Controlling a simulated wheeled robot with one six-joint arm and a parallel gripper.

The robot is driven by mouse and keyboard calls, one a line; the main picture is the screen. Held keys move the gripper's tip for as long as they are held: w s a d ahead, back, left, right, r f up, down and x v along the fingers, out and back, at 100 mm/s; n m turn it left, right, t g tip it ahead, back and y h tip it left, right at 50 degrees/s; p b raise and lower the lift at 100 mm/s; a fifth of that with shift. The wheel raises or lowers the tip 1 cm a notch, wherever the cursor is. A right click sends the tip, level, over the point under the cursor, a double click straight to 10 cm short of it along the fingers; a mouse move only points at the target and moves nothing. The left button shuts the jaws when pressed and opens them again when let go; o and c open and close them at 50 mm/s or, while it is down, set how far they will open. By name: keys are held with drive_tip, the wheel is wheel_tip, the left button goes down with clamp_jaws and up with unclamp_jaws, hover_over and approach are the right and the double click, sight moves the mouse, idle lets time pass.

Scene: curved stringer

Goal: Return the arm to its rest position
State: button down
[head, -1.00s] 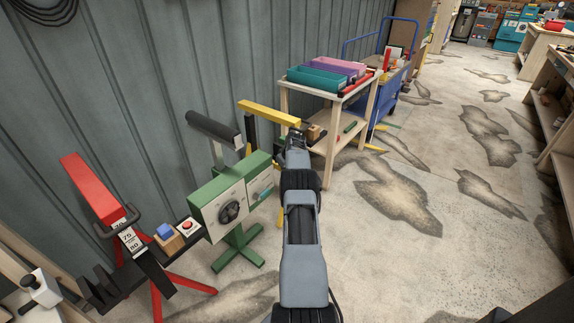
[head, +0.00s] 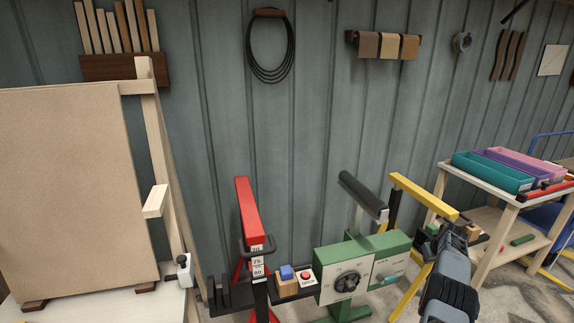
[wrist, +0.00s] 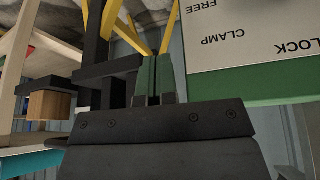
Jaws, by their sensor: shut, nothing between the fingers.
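My arm (head: 450,285) reaches up from the lower right of the head view, between the green control box (head: 345,268) and the wooden cart. My gripper is at its far end near the yellow-topped stand (head: 425,196), small and dark there. In the wrist view my gripper (wrist: 155,62) has its two green-faced fingers together, with nothing seen between them. A black bracket lies close by on the left, and the panel lettered CLAMP and LOCK (wrist: 235,45) is close on the right. I cannot tell whether the fingers touch either.
A red-topped stand (head: 247,210) and a black roller stand (head: 362,196) are to the left of the arm. A wooden cart (head: 485,180) with coloured bins stands right. A wooden block (wrist: 50,104) shows at left in the wrist view. A large board (head: 70,190) leans far left.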

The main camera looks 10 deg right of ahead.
drive_tip(key=s+a+f+m+g+y+p, duration=0.1)
drive_tip(key=s+a+f+m+g, duration=0.15)
drive_tip(key=s+a+f, duration=0.2)
drive_tip(key=s+a+r+m+g+p, duration=0.1)
drive_tip(key=s+a+r+p, duration=0.25)
drive_tip(key=a+r, duration=0.75)
drive_tip(key=s+a+r+g+p, duration=0.15)
drive_tip(key=a+r+p, duration=0.25)
drive_tip(key=a+r, duration=0.6)
drive_tip(key=s+a+r+n+t+p, duration=0.2)
drive_tip(key=s+a+r+p, duration=0.4)
drive_tip(key=a+r, duration=0.5)
drive_tip(key=s+a+r+n+t+p, duration=0.1)
drive_tip(key=s+a+r+n+p, duration=0.2)
drive_tip(key=s+a+r+p, duration=0.3)
drive_tip(key=s+a+r, duration=0.5)
drive_tip(key=a+r, duration=0.1)
drive_tip(key=r, duration=0.2)
drive_tip(key=shift+r+t, duration=0.15)
drive_tip(key=shift+t, duration=0.25)
drive_tip(key=c, duration=1.8)
unclamp_jaws()
drive_tip(key=shift+s+a, duration=0.1)
